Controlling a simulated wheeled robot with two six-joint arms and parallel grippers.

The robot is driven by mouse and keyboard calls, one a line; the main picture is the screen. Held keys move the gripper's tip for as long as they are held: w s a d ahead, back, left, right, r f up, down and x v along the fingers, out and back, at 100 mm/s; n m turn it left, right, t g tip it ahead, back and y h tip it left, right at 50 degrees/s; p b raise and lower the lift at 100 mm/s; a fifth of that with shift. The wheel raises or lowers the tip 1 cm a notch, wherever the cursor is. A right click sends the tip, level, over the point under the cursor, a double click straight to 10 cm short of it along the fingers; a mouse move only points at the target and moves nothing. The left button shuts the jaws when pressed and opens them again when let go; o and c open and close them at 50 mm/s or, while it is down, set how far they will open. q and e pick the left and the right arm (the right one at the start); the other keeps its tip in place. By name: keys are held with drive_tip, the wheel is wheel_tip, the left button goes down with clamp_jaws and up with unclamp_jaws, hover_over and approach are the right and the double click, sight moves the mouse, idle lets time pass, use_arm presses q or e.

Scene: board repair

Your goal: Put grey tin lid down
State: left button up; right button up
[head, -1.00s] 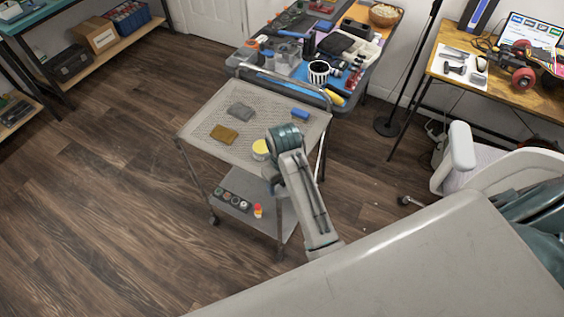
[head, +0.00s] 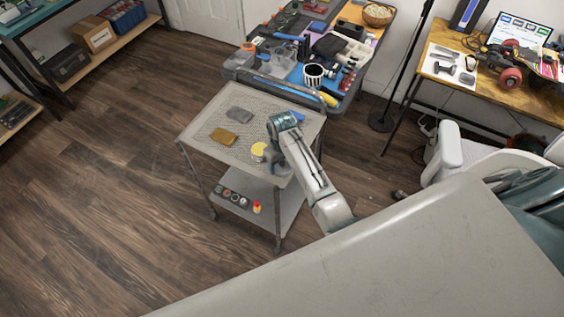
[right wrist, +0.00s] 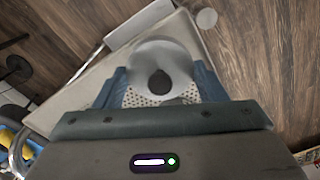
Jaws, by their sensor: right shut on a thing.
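In the right wrist view my right gripper (right wrist: 160,88) is shut on the grey tin lid (right wrist: 162,56), a pale round piece with a dark spot in its middle. The perforated cart top shows below it. In the head view the right gripper (head: 278,126) is over the right part of the cart top (head: 205,135), and the lid is hidden there. A small tin with a yellow top (head: 258,151) stands on the cart, left of and nearer than the gripper. I cannot tell the height of the lid above the cart. My left gripper is not in view.
A grey block (head: 239,114) and a brown block (head: 223,137) lie on the cart. A blue item behind my right arm is mostly hidden. The lower shelf (head: 268,195) holds several small jars. A crowded workbench (head: 345,105) stands behind.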

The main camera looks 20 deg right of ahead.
sight(282, 165)
drive_tip(key=shift+w+d, duration=0.25)
drive_tip(key=shift+w, duration=0.3)
drive_tip(key=shift+w+d+f+p, duration=0.1)
drive_tip(key=shift+w+f+p, duration=0.05)
drive_tip(key=shift+f+p, duration=0.15)
wheel_tip(282, 165, down, 2)
drive_tip(key=shift+f+p, duration=0.1)
drive_tip(key=shift+p, duration=0.35)
drive_tip(key=shift+f, duration=0.45)
drive_tip(key=o, duration=1)
drive_tip(key=shift+f, duration=0.1)
drive_tip(key=shift+c, duration=0.2)
wheel_tip(282, 165, up, 12)
drive_tip(key=b, duration=0.2)
